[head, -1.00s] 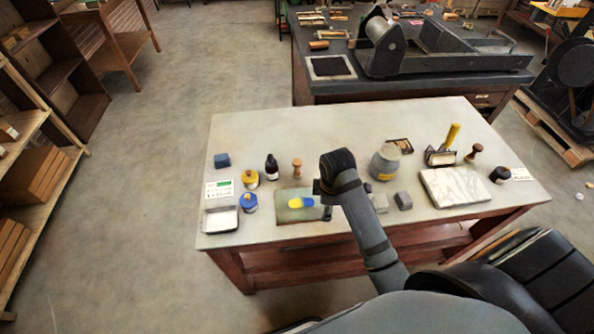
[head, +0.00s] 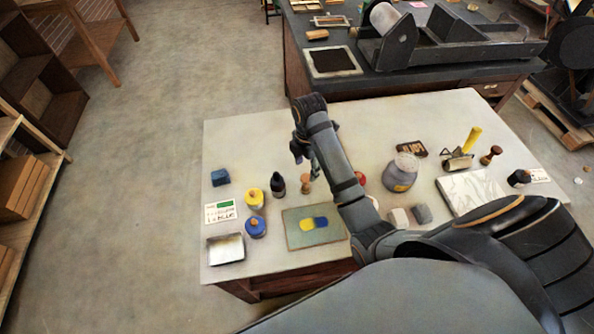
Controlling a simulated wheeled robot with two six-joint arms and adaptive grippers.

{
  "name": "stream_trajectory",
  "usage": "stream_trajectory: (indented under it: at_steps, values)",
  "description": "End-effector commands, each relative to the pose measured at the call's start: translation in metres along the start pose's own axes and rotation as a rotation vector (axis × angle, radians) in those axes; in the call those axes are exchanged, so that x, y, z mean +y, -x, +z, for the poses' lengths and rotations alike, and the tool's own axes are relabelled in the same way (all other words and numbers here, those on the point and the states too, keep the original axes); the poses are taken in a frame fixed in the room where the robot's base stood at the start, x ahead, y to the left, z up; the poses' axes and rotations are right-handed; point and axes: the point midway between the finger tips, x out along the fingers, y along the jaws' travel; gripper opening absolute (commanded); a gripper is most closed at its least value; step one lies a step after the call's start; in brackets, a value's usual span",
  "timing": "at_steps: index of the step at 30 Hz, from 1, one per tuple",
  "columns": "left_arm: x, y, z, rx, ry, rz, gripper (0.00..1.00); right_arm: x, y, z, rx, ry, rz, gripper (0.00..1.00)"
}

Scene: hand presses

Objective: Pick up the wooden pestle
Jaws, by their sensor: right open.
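A light wooden pestle (head: 306,184) stands upright on the pale table (head: 250,140), behind the green mat. My right gripper (head: 305,158) is open and empty, pointing down just above and behind the pestle's top in the picture. I cannot tell the exact height gap between them. Part of the fingers is dark and hard to make out against the arm. A second, darker wooden-handled tool (head: 490,156) stands at the table's right. My left gripper is not in view.
A dark bottle (head: 278,186) stands close left of the pestle, with yellow (head: 253,198) and blue (head: 256,228) jars nearby. The green mat (head: 296,238) bears a yellow and blue patch. A grey jar (head: 401,172) stands to the right. The table's back left is clear.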

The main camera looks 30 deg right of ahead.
Motion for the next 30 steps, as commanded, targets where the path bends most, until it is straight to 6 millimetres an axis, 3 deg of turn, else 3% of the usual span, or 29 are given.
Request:
stream_trajectory:
  at_steps: [3, 6, 13, 17, 21, 24, 30]
  values:
    - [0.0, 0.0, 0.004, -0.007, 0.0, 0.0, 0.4, 0.0, -0.001, 0.0, 0.0, -0.001, 0.0, 0.6]
    - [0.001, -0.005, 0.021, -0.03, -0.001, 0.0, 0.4, 0.0, -0.006, 0.0, 0.0, -0.001, 0.0, 0.6]
    - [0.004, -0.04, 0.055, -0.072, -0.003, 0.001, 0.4, 0.0, -0.044, 0.0, 0.0, -0.001, 0.0, 0.6]
    - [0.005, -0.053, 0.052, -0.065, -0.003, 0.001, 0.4, 0.0, -0.057, 0.0, 0.0, -0.001, 0.001, 0.6]
    - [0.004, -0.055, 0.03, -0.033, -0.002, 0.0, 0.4, 0.0, -0.057, 0.0, 0.0, -0.001, 0.0, 0.6]
    - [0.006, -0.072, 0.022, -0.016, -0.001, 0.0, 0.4, -0.001, -0.074, -0.001, 0.0, -0.001, 0.0, 0.6]
    - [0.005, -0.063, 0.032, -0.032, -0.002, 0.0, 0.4, -0.002, -0.098, -0.002, 0.001, -0.001, -0.002, 0.6]
